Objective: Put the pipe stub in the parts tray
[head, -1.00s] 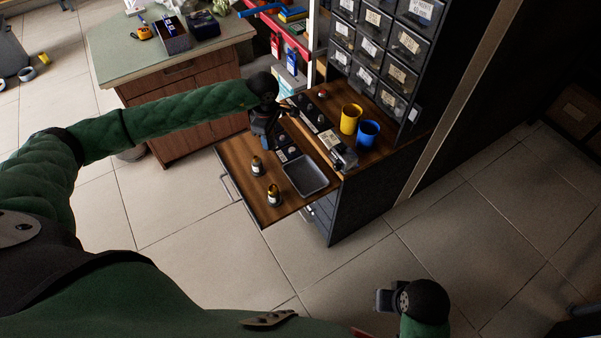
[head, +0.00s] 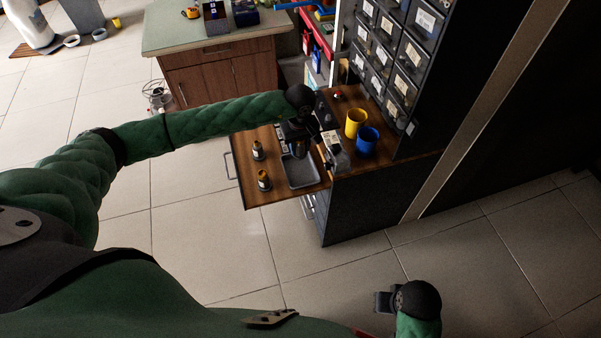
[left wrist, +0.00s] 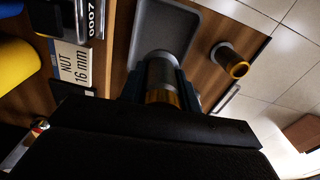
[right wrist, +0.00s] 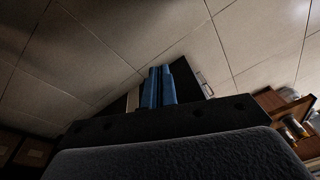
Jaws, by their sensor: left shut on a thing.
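My left gripper (head: 296,146) is over the back part of the grey parts tray (head: 303,177), which lies in the open wooden drawer. In the left wrist view its blue fingers are shut on the pipe stub (left wrist: 162,75), a grey cylinder with a brass-coloured end. The stub overlaps the near end of the tray (left wrist: 168,28) in that view; I cannot tell whether it touches the tray floor. In the head view the gripper hides the stub. My right gripper (head: 384,301) is away from the cabinet, low at the right; its blue fingers (right wrist: 158,88) are together and empty.
Two brass-topped fittings (head: 257,151) (head: 264,181) stand in the drawer left of the tray. A yellow cup (head: 355,123) and a blue cup (head: 367,141) stand on the cabinet top, beneath labelled bins (head: 398,60). A green-topped bench (head: 210,38) stands behind.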

